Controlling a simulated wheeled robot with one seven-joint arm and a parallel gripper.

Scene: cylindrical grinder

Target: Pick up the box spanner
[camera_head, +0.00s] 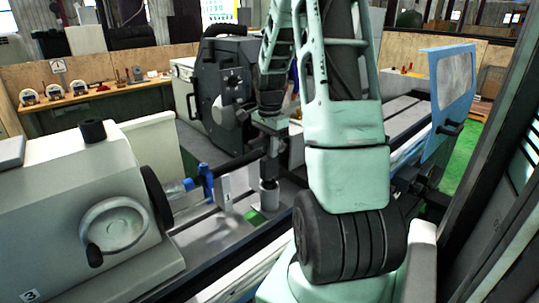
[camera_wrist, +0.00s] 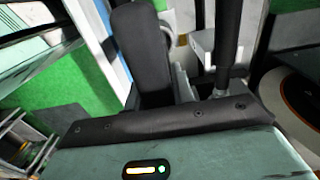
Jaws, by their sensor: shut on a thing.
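My gripper (camera_head: 271,165) points down over the grinder bed in the middle of the head view. Its dark fingers reach the top of an upright grey cylinder (camera_head: 269,197), which looks like the box spanner. The gripper is shut on it. The cylinder's lower end is close to a green patch on the bed; I cannot tell whether it touches. In the wrist view, the dark fingers (camera_wrist: 183,60) show with pale and grey parts between and behind them. The grip itself is not clear there.
A white numbered tag (camera_head: 224,190), a blue item (camera_head: 205,180) and a blue-capped bottle (camera_head: 180,188) stand left of my gripper. The grinder's handwheel unit (camera_head: 113,225) is at left and its dark wheel housing (camera_head: 228,90) behind. A bench (camera_head: 100,93) runs along the back left.

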